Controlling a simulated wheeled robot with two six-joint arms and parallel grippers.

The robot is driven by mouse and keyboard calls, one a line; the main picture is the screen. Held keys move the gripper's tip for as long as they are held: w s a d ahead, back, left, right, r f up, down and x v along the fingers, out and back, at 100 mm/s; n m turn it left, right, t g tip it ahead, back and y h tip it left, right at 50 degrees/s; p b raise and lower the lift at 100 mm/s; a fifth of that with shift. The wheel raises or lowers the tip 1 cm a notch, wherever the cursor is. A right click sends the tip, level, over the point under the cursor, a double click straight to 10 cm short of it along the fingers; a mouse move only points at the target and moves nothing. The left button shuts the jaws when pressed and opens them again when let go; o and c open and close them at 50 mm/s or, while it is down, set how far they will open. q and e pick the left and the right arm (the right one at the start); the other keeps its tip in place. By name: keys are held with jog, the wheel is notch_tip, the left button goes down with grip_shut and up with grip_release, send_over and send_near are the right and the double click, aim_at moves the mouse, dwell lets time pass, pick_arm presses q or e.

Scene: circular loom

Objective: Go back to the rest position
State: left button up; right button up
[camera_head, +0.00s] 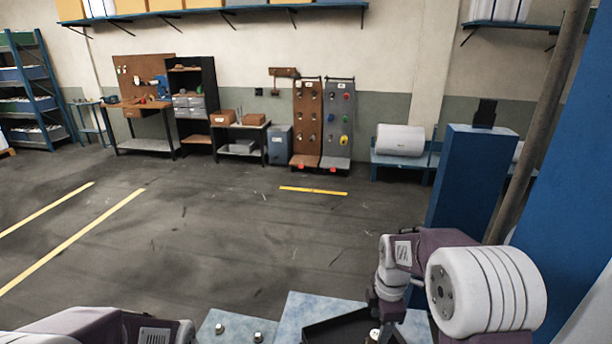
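My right arm comes in at the bottom right. Its white and purple links bend down to my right gripper (386,336), which is dark and cut off by the lower edge. It is over or beside a black tray on the blue work surface. A small pale round thing shows at the gripper; I cannot tell if it is held. My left arm shows only as purple and white links along the bottom left edge, and its gripper is out of view.
The black tray (325,328) lies on a light blue work surface (300,304). Two small metal knobs (220,328) stand to its left. A blue column (462,180) and a slanted pole (540,120) stand close at right. The floor ahead is open; benches and racks line the far wall.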

jog(key=s+a+m+t, duration=0.2)
jog(key=s+m, duration=0.9)
jog(key=m, duration=0.5)
jog(key=shift+m+g, duration=0.7)
jog(key=shift+m, duration=0.2)
jog(key=s+f+b, duration=0.1)
jog(key=f+b, duration=0.1)
jog(key=f, duration=0.1)
jog(key=s+a+f+b, duration=0.1)
jog(key=f+b, duration=0.2)
jog(key=s+f+b, duration=0.1)
jog(key=f+b, duration=0.1)
jog(key=f, duration=0.1)
jog(key=shift+a+f+b, duration=0.15)
jog(key=shift+f+b, duration=0.15)
jog(key=shift+b, duration=0.1)
jog(key=shift+r, duration=0.15)
jog(key=shift+s, duration=0.2)
jog(key=shift+w, duration=0.1)
